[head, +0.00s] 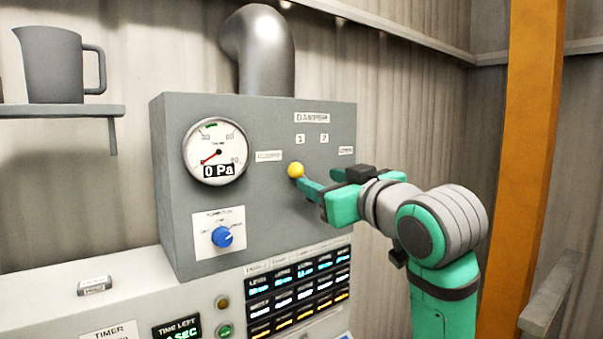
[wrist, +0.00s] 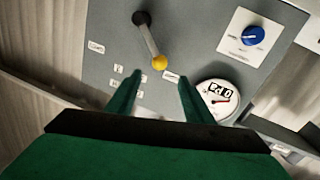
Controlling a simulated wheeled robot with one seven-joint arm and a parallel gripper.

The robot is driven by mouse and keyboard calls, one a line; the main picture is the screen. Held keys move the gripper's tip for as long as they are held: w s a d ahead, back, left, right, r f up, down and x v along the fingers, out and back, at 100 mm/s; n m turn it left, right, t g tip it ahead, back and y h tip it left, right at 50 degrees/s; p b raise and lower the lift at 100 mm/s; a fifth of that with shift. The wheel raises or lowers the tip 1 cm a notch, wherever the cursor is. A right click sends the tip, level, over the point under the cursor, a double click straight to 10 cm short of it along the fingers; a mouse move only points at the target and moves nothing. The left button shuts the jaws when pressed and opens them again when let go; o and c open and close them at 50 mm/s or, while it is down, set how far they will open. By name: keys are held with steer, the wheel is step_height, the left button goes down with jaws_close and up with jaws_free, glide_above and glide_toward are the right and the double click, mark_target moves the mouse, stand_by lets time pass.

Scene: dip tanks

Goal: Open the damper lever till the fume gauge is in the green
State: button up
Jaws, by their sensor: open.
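The damper lever has a yellow ball knob (head: 295,170) and stands on the grey panel under the DAMPER label. The wrist view shows its grey rod and the yellow knob (wrist: 160,62). The lever leans toward the label on the gauge side. The round fume gauge (head: 215,151) reads 0 Pa, with its red needle at the low end, away from the green band near the top. My gripper (head: 305,187) is open at the knob's right in the head view. In the wrist view the knob lies just beyond and between my two fingertips (wrist: 158,80), apparently not gripped.
A blue selector knob (head: 222,237) sits below the gauge. A display board (head: 299,292) and a timer (head: 177,330) are lower down. A grey jug (head: 62,64) stands on a shelf at the left. An orange post (head: 521,170) rises at the right behind my arm.

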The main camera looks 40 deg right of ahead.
mark_target(299, 171)
steer(key=x, duration=1.1)
steer(key=shift+s+d, duration=0.15)
steer(key=shift+r, duration=0.1)
jaws_close()
